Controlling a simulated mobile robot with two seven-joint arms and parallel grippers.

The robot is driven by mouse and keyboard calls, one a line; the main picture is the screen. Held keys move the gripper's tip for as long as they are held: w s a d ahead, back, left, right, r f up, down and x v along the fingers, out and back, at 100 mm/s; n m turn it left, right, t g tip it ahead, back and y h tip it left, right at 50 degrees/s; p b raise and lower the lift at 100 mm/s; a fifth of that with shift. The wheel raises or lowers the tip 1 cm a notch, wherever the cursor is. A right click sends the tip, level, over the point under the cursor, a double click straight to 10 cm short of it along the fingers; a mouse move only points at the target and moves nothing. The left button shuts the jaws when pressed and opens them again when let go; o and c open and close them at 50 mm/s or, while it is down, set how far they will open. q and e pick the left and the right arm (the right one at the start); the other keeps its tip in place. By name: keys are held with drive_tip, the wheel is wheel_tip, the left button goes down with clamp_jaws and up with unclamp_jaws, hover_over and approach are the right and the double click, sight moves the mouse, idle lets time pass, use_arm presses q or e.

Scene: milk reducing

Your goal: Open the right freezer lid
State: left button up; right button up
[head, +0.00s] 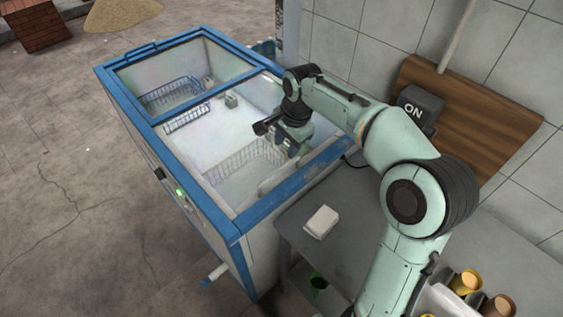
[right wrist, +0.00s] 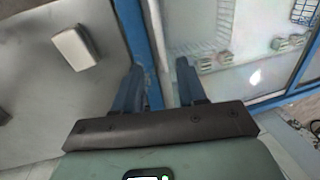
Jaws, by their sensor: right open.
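The chest freezer (head: 238,226) has a blue rim and a glazed top with two sections. The far section, at the upper left, has a blue-framed lid (head: 146,107). The near section is the right lid (head: 222,150); it looks shut, with wire baskets visible below. My right gripper (head: 275,136) is open and empty above this lid, near the freezer's right side. In the right wrist view the open fingers (right wrist: 158,82) point toward the blue rim (right wrist: 140,38) and the pale lid edge beside it. I cannot tell whether they touch. My left gripper is not in view.
A grey table (head: 345,245) adjoins the freezer's right side, with a white box (head: 321,221) on it. A tiled wall with a wooden board (head: 480,115) and a dark "ON" box (head: 420,106) stands behind my right arm.

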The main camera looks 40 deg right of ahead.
sight(280, 169)
drive_tip(key=f, duration=0.3)
drive_tip(key=w+f, duration=0.1)
drive_tip(key=f, duration=0.3)
drive_tip(key=w+f+b, duration=0.1)
drive_tip(key=f, duration=0.3)
drive_tip(key=shift+w+a+f, duration=0.1)
drive_tip(key=shift+f, duration=0.15)
clamp_jaws()
